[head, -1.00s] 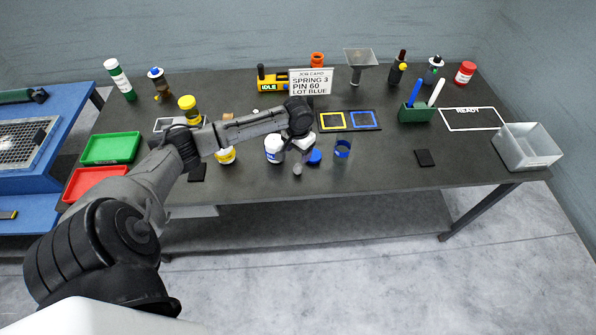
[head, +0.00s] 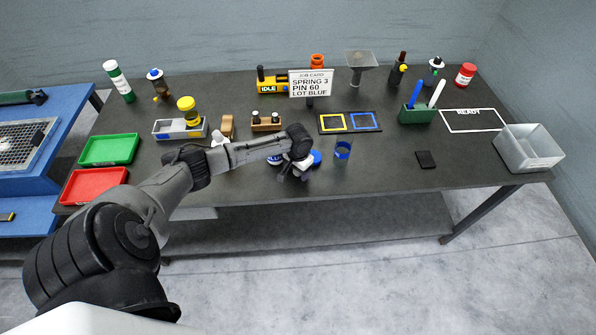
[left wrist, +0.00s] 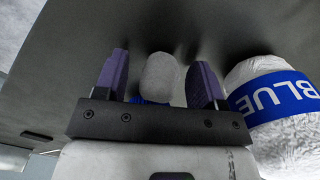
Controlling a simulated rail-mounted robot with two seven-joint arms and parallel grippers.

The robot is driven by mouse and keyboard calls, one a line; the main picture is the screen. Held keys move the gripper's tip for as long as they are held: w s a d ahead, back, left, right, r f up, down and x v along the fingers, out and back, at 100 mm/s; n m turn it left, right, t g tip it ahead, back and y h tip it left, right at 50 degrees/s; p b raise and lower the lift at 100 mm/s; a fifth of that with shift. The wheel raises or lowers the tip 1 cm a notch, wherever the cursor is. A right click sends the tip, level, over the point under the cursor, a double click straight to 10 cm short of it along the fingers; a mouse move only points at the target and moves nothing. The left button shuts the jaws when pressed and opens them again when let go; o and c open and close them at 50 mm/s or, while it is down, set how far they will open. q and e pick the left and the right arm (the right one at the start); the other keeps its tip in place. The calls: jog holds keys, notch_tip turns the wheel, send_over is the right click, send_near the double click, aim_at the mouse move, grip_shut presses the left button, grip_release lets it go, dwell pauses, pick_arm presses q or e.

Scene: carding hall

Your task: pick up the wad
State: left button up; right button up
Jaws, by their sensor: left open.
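The wad, a pale grey-white rounded lump (left wrist: 160,77), shows in the left wrist view between the two purple fingers of my left gripper (left wrist: 158,68). The fingers are apart, with a gap on either side of the wad. A bit of blue shows just below it; I cannot tell what that is. In the head view my left gripper (head: 291,173) is low near the table's front edge and hides the wad. My right gripper is in neither view.
A black square (head: 426,159) lies farther right, with clear table between.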

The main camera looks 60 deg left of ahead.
pick_arm(q)
jog(key=shift+f, duration=0.15)
jog(key=shift+c, duration=0.5)
jog(key=c, duration=1)
jog(key=shift+o, duration=0.2)
